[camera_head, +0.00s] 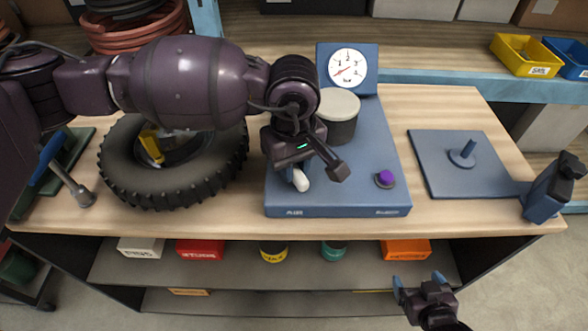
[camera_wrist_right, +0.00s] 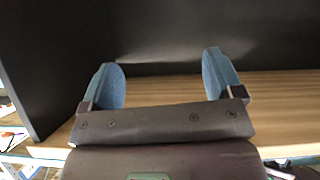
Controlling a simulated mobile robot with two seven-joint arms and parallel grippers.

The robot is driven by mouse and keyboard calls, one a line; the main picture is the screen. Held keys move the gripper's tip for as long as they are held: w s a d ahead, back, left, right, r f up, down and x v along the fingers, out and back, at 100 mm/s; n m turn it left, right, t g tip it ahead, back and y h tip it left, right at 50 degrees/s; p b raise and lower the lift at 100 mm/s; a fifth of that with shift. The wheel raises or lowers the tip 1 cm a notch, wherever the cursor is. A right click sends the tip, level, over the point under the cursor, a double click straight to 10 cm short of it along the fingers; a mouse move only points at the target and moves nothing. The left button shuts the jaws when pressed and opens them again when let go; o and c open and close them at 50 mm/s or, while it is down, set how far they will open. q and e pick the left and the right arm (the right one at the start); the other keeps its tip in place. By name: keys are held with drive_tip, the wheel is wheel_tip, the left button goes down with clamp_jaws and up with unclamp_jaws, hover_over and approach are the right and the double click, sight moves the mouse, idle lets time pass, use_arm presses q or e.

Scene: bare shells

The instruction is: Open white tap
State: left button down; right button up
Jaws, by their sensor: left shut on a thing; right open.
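The white tap (camera_head: 301,181) is a small white lever at the front left of a blue bench unit (camera_head: 365,150). My left gripper (camera_head: 318,177) is over it in the head view, shut on the tap, and its wrist and fingers hide part of it. The unit carries a round gauge (camera_head: 347,68) at the back, a dark cylinder with a pale top (camera_head: 339,105), and a purple knob (camera_head: 385,179) at the front right. My right gripper (camera_head: 422,282) is open and empty in front of the bench; its blue-padded fingers (camera_wrist_right: 164,80) are apart in the right wrist view.
A black tyre (camera_head: 122,180) lies left of the unit. Shelves with coloured boxes (camera_head: 405,250) are below the wooden top.

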use_arm(q)
drive_tip(key=n+b, duration=0.1)
drive_tip(key=n, duration=0.3)
drive_tip(key=shift+n, duration=0.3)
drive_tip(key=shift+s+a+n, duration=0.1)
drive_tip(key=shift+n, duration=1.7)
drive_tip(key=n, duration=0.3)
drive_tip(key=shift+n, duration=0.3)
drive_tip(key=shift+s+n, duration=0.1)
drive_tip(key=shift+n, duration=0.2)
use_arm(e)
drive_tip(key=shift+s+d+f, duration=0.1)
drive_tip(key=shift+s+f, duration=0.3)
drive_tip(key=shift+f, duration=0.2)
drive_tip(key=shift+s+d+f, duration=0.1)
drive_tip(key=shift+s+f, duration=0.25)
drive_tip(key=shift+f, duration=0.2)
drive_tip(key=shift+a, duration=0.1)
